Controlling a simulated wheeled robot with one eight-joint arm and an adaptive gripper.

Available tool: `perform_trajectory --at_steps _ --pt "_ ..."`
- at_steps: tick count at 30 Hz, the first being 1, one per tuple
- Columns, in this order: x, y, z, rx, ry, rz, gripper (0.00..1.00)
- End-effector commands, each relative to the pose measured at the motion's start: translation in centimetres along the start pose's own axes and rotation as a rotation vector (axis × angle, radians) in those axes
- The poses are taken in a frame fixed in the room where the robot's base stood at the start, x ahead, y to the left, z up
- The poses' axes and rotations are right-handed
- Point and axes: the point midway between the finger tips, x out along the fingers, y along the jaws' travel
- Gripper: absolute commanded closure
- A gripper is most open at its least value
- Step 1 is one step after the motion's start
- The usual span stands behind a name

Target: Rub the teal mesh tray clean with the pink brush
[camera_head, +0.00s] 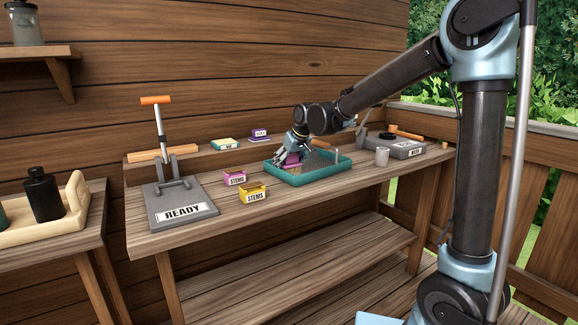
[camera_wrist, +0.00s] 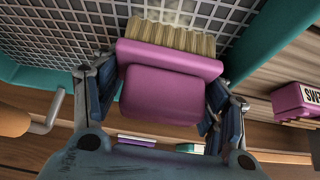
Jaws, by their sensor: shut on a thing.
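The teal mesh tray (camera_head: 318,176) sits on the wooden workbench, a little right of its middle. Its grey mesh (camera_wrist: 60,30) and teal rim show in the wrist view. My gripper (camera_head: 290,159) is over the left part of the tray, shut on the pink brush (camera_wrist: 165,88). The brush's pale bristles (camera_wrist: 180,38) point toward the mesh in the wrist view. The bristle tips appear at or close to the mesh; I cannot tell whether they touch. Some brownish matter lies in the tray in the head view, partly hidden by my gripper.
A grey "READY" board (camera_head: 181,208) with an orange-handled lever stands at the left. The bench's front strip is mostly clear.

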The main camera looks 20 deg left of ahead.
Motion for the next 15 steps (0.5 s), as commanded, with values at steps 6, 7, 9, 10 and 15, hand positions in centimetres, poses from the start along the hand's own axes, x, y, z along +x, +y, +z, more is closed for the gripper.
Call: perform_trajectory --at_steps 6,7,9,10,15 --pt "-0.1 0.0 0.2 0.0 0.0 0.0 0.53" --pt "-0.1 0.0 0.2 0.0 0.0 0.0 0.53" --pt "-0.2 0.0 0.4 0.0 0.0 0.0 0.53" --pt "-0.2 0.0 0.6 0.0 0.0 0.0 0.53" --pt "-0.5 0.1 1.2 0.0 0.0 0.0 0.53"
